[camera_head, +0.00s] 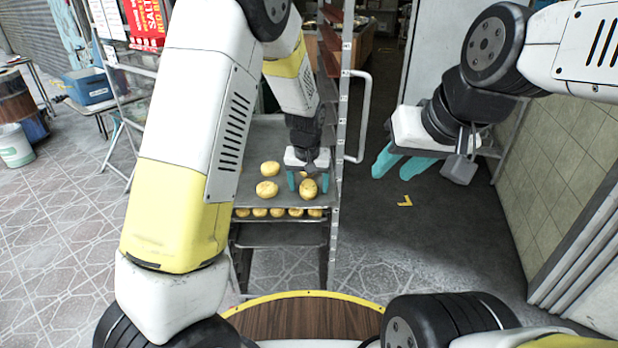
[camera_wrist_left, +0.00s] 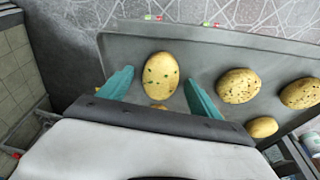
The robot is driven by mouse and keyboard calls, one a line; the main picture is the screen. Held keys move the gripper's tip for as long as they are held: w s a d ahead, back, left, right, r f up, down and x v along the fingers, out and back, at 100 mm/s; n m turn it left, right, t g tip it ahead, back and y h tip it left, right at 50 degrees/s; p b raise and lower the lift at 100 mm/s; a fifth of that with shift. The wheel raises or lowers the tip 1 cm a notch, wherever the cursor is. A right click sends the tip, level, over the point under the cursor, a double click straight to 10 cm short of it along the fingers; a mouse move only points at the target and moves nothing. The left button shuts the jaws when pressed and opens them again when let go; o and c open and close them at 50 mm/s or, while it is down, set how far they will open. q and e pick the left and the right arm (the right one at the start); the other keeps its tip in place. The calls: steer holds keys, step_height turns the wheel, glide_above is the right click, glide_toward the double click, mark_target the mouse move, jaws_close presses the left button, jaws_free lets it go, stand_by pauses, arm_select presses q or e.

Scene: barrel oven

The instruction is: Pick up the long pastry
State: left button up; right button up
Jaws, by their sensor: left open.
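An oval golden pastry with green specks (camera_wrist_left: 160,73) lies on the top metal tray (camera_wrist_left: 130,45) of the rack. It is slightly longer than wide. My left gripper (camera_wrist_left: 161,88) is open, with one teal finger on each side of this pastry and a visible gap to each. In the head view the pastry (camera_head: 308,189) is at the tray's front right, just in front of my left gripper (camera_head: 305,181). My right gripper (camera_head: 398,166) is open and empty, away from the rack at the right.
Other pastries with dark specks (camera_wrist_left: 238,86) lie beside it on the same tray. A lower tray (camera_head: 250,218) holds several more. The rack's upright post (camera_head: 340,130) stands close to the right of my left gripper. A tiled wall (camera_head: 560,150) bounds the right side.

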arm_select(q)
steer(key=c, duration=1.4)
steer(key=shift+c, duration=0.2)
